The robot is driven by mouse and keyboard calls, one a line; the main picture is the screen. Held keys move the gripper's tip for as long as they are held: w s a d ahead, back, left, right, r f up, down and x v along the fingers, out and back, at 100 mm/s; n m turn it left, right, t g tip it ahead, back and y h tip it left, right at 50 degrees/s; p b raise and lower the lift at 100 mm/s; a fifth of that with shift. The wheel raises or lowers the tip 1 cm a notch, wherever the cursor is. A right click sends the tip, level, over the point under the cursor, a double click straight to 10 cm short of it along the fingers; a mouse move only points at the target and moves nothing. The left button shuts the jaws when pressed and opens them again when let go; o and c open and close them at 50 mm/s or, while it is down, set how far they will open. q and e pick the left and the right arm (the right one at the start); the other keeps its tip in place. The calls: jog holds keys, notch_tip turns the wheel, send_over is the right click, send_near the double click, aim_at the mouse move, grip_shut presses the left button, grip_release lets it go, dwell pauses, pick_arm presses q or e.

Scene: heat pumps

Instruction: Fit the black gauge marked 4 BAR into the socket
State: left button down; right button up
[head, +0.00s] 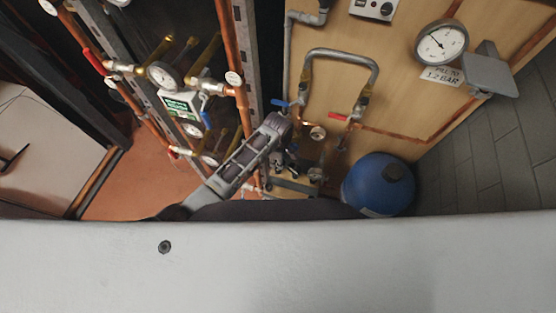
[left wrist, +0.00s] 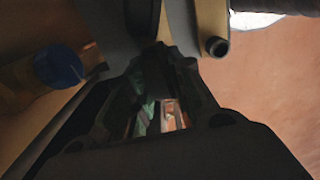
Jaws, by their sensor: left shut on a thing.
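My left gripper (head: 287,160) reaches in beside the pipework at the wooden panel in the head view. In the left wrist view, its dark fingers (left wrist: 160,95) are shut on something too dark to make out. A grey-black rounded part (left wrist: 140,16) shows just beyond the fingers; I cannot tell whether it is the gauge. No 4 BAR marking is readable, and I cannot pick out the socket. A small round dial (head: 318,132) sits on the pipework right of the gripper. My right gripper is not in view.
A large white gauge (head: 441,44) and a 1.2 BAR label (head: 449,75) are at upper right. A blue tank (head: 378,184) stands right of the gripper. Copper pipes with valves (head: 163,76) are at left. A grey bent pipe (head: 342,54) is above. A pale surface (head: 300,265) covers the bottom.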

pick_arm(q)
jog(key=shift+r+p, duration=0.8)
jog(key=shift+r, duration=0.3)
jog(key=shift+r, duration=0.3)
jog(key=shift+r, duration=0.5)
jog(key=shift+r, duration=0.1)
